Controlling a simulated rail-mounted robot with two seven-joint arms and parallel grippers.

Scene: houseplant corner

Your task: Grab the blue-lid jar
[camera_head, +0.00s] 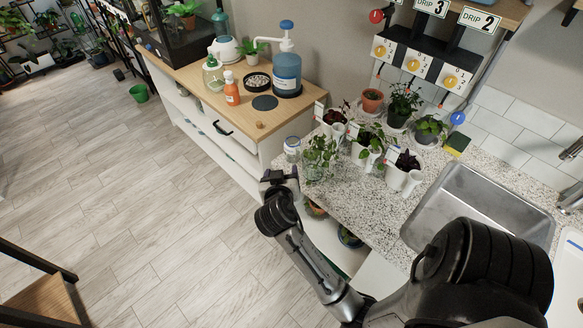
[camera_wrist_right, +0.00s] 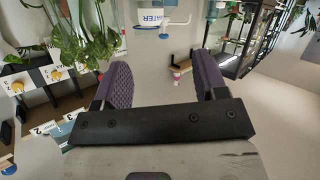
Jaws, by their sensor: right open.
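A small clear jar with a blue lid (camera_head: 292,150) stands upright at the left edge of the speckled counter, beside a leafy plant in a glass vessel (camera_head: 318,158), in the head view. My right gripper (camera_head: 279,174) is just below and left of the jar in that view, apart from it as far as I can tell. In the right wrist view, the two purple finger pads of my right gripper (camera_wrist_right: 163,82) stand wide apart with nothing between them. I cannot make out the jar in that view. My left gripper is not in view.
Potted plants in white planters (camera_head: 396,170) crowd the counter (camera_head: 360,210) right of the jar, before a steel sink (camera_head: 480,215). A wooden cabinet top (camera_head: 235,110) behind holds a blue water dispenser (camera_head: 287,75) and an orange bottle (camera_head: 231,90).

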